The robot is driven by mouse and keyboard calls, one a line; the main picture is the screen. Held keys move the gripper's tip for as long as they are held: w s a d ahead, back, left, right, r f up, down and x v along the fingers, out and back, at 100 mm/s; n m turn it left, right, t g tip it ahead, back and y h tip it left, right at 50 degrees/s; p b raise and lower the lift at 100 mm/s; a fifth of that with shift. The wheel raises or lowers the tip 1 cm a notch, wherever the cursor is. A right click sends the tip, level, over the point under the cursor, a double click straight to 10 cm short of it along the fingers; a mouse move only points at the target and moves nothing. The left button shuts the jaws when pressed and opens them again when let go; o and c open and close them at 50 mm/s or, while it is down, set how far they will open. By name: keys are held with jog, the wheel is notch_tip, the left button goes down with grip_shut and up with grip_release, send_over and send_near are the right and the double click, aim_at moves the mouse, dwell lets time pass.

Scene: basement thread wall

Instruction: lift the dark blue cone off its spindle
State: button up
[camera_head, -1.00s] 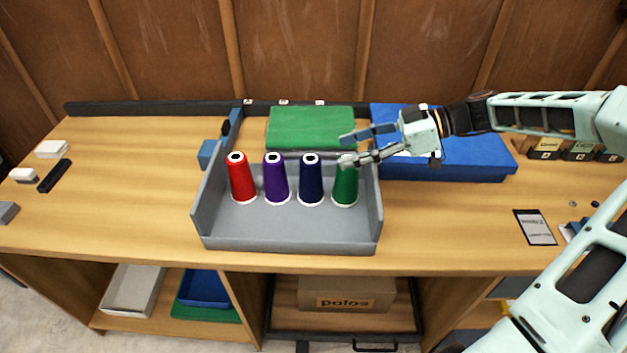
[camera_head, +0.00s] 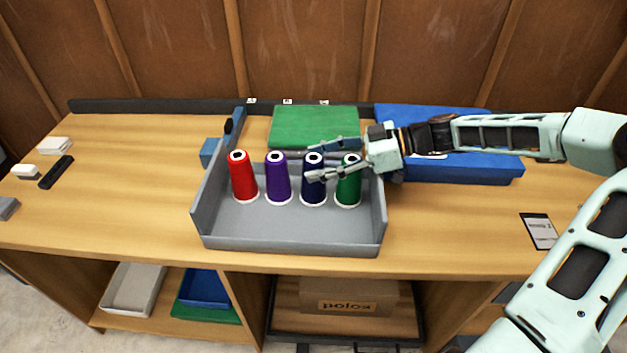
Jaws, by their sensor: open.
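The dark blue cone (camera_head: 313,187) stands upright in the grey tray, third from the left in a row of thread cones. Its spindle is hidden inside it. My gripper (camera_head: 310,161) comes in from the right and is open. Its fingers point left at the height of the cone's upper part, one finger in front of it and one behind. I cannot tell whether either finger touches the cone. The green cone (camera_head: 348,188) stands just to the right, partly under my gripper.
The purple cone (camera_head: 278,180) stands close to the left, then the red cone (camera_head: 243,178). The grey tray (camera_head: 290,238) has raised side walls. The table left of the tray is mostly clear.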

jog(key=shift+a+f, duration=0.2)
jog(key=shift+a, duration=0.45)
grip_shut()
